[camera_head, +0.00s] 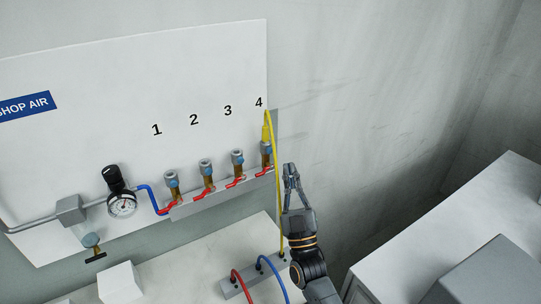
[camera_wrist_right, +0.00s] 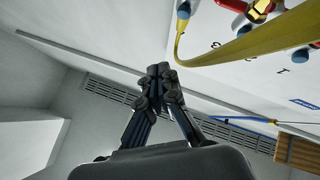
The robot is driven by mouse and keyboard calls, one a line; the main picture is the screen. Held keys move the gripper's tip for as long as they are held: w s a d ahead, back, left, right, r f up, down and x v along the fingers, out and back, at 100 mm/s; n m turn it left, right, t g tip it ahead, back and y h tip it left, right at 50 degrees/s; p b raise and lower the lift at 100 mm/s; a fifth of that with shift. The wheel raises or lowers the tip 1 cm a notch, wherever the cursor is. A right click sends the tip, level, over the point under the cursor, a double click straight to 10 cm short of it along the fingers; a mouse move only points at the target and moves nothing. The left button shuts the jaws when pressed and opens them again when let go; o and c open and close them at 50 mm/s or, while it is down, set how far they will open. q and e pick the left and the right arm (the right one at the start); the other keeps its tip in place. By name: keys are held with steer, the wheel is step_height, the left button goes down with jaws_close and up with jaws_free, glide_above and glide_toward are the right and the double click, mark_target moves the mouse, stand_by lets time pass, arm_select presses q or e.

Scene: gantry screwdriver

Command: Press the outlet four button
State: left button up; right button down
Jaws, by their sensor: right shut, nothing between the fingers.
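Outlet four (camera_head: 266,152) is the rightmost coupling on the shop air panel, below the printed "4" (camera_head: 259,102). It has a blue part on its body, and a yellow hose (camera_head: 274,155) is plugged into its top. My right gripper (camera_head: 290,168) is shut and empty, just right of outlet four and the hose, apart from the outlet. In the right wrist view the shut fingers (camera_wrist_right: 158,70) point toward the panel edge, and the yellow hose (camera_wrist_right: 240,48) passes close to their tips. I cannot make out the button clearly. My left gripper is out of view.
Outlets one (camera_head: 171,185), two (camera_head: 207,172) and three (camera_head: 238,162) stand left of outlet four, with red levers below. A pressure gauge (camera_head: 122,205) is further left. A grey block (camera_head: 238,288) below holds several hoses. A white counter (camera_head: 440,225) stands right.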

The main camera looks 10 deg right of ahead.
mark_target(269, 150)
steer(key=shift+w+a+b, duration=0.35)
steer(key=shift+w+b, duration=0.1)
steer(key=shift+w, duration=0.4)
steer(key=shift+w+a+b, duration=0.35)
steer(key=shift+w+b, duration=0.05)
steer(key=shift+w, duration=0.4)
steer(key=shift+w+a+b, duration=0.35)
steer(key=shift+w+b, duration=0.1)
steer(key=shift+w, duration=0.4)
steer(key=shift+w, duration=0.1)
steer(key=shift+w+a+b, duration=0.15)
steer(key=shift+w+b, duration=0.15)
steer(key=shift+w+a+b, duration=0.15)
steer(key=shift+w+b, duration=0.2)
steer(key=shift+w, duration=0.05)
steer(key=shift+s, duration=0.15)
stand_by(0.3)
steer(key=shift+s+d+p, duration=0.3)
steer(key=shift+s+p, duration=0.3)
steer(key=shift+s, duration=0.1)
